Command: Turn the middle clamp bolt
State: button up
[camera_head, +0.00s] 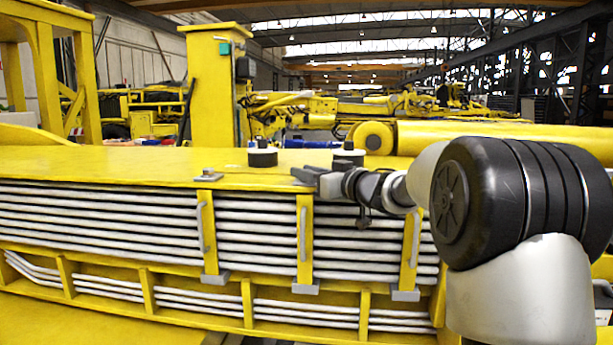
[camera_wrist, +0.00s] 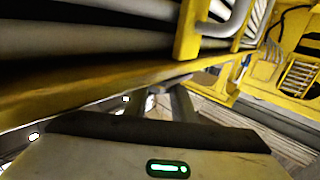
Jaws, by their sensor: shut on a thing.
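The middle clamp (camera_head: 303,255) is a yellow upright bar with a grey handle across the white hoses of the yellow boom. My gripper (camera_head: 303,174) is at the boom's top edge, right above this clamp, reaching in from the right. In the wrist view my gripper's fingers (camera_wrist: 168,98) are close together on a small grey piece, which looks like the middle clamp bolt (camera_wrist: 172,81), under the yellow edge. In the head view the gripper covers this bolt.
The right clamp (camera_head: 410,250) is below my arm. Two black-and-white round pieces (camera_head: 262,155) (camera_head: 347,155) stand on the boom's yellow top (camera_head: 120,165). A yellow post (camera_head: 212,95) rises behind. The top's left part is clear.

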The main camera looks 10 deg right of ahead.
jog(key=m+t+h+b, duration=0.1)
jog(key=h+b, duration=0.1)
jog(key=b, duration=0.1)
jog(key=f+m+h+b, duration=0.1)
jog(key=m+h+b, duration=0.1)
jog(key=b, duration=0.2)
jog(key=shift+a+t+h, duration=0.1)
jog(key=shift+t+h, duration=0.2)
jog(key=shift+t, duration=0.1)
jog(key=m+h+b, duration=0.1)
jog(key=b, duration=0.1)
jog(key=h+b, duration=0.1)
jog(key=b, duration=0.2)
jog(key=shift+r+m+t+h, duration=0.15)
jog(key=shift+m+t+h, duration=0.15)
jog(key=shift+m, duration=0.1)
jog(key=shift+r+h+b, duration=0.1)
jog(key=shift+h+b, duration=0.2)
jog(key=shift+b, duration=0.4)
jog(key=m+h+b, duration=0.1)
jog(key=b, duration=0.2)
jog(key=shift+a, duration=0.15)
